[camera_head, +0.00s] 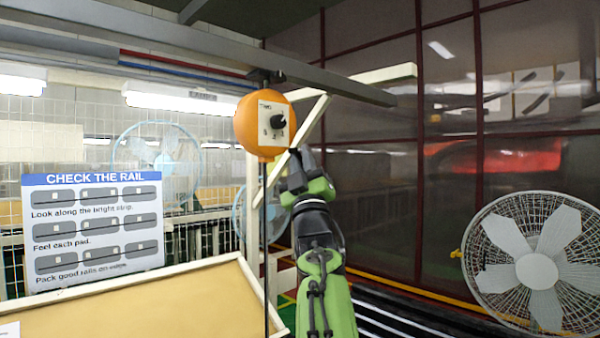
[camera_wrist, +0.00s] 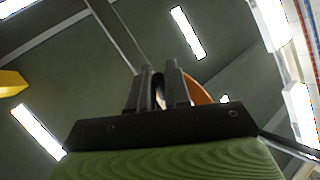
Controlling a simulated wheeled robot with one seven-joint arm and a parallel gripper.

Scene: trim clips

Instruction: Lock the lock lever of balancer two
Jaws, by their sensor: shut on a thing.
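The orange round balancer (camera_head: 245,127) hangs from the overhead rail. It has a white plate (camera_head: 266,118) with small lettering, seemingly "TWO", and a black knob (camera_head: 279,121). My gripper (camera_head: 287,163) is raised at its lower right side. In the wrist view, my gripper's dark fingers (camera_wrist: 159,88) point up and stand close together, with a narrow gap. The orange edge of the balancer (camera_wrist: 196,90) shows just behind and right of them. The fingers are shut on a small part at the balancer, taken as its lock lever; the lever itself is mostly hidden, so its position cannot be told.
A grey overhead rail (camera_head: 340,84) and a pale slanted brace (camera_head: 306,132) run close to my gripper. A cable hangs below the balancer. A tan board (camera_head: 150,305) and a sign (camera_head: 93,222) stand at left, a large fan (camera_head: 537,270) at right.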

